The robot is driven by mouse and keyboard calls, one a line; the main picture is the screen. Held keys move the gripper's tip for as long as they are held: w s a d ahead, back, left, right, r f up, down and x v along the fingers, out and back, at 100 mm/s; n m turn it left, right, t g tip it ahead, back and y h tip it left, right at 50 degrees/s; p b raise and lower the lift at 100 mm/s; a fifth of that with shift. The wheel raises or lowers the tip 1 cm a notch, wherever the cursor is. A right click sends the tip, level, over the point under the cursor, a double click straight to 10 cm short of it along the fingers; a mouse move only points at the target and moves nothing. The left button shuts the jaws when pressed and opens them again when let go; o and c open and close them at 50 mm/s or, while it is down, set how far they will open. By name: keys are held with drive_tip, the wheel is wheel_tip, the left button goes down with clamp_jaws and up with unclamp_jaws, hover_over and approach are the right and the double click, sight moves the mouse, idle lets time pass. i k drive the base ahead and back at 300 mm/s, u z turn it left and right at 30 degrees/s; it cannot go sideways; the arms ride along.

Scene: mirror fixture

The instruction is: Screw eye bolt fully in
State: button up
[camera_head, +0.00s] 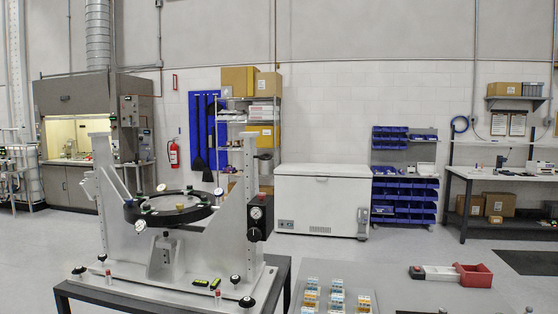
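The grey metal mirror fixture (250,205) stands on a dark table at the left, with two tall uprights on a flat base plate. A black ring (140,216) is held level between the uprights, with small green, white and brass-coloured fittings around it. I cannot pick out the eye bolt among these small parts, nor tell how far any bolt is screwed in. A black box with round dials (256,212) is on the right upright. My gripper is not in view.
Several black knobs (235,280) and small pegs stand on the base plate. The dark table (277,272) ends just right of the fixture. A white chest freezer (322,198) stands behind.

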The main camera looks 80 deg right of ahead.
sight(270, 156)
drive_tip(key=u, duration=0.15)
drive_tip(key=k, duration=1.25)
drive_tip(key=z, duration=2.25)
drive_tip(key=i, duration=1)
drive_tip(key=z, duration=0.05)
